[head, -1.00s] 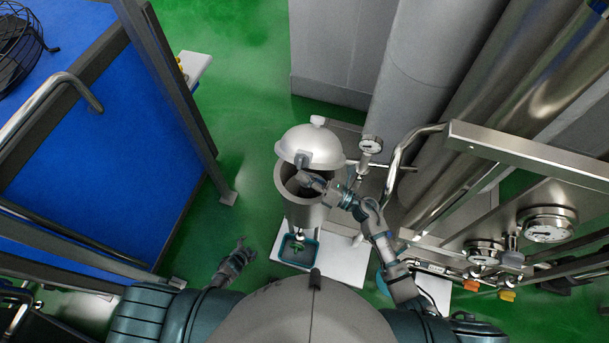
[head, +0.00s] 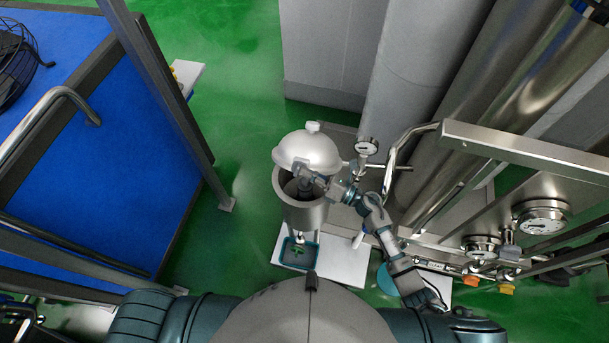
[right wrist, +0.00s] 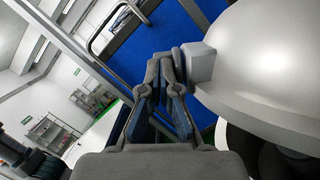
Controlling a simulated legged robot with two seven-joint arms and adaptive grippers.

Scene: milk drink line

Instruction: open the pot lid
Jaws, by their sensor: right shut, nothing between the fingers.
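The pot (head: 303,212) is a grey metal cylinder in the middle of the head view. Its domed lid (head: 309,148), with a pale knob on top, is tilted up at the far side, so the dark inside of the pot shows. My right gripper (head: 306,184) is at the near side of the raised lid, over the pot's mouth. In the right wrist view my right gripper (right wrist: 172,66) is shut and empty, close beside a grey block on the rim of the lid (right wrist: 262,72). Whether it touches the block is unclear. My left gripper is out of view.
A teal tray (head: 297,253) sits under the pot's outlet on a white base (head: 345,260). A gauge (head: 367,147) and a bent pipe stand right of the pot. A blue panel (head: 90,150) is at left. Green floor (head: 235,130) between is clear.

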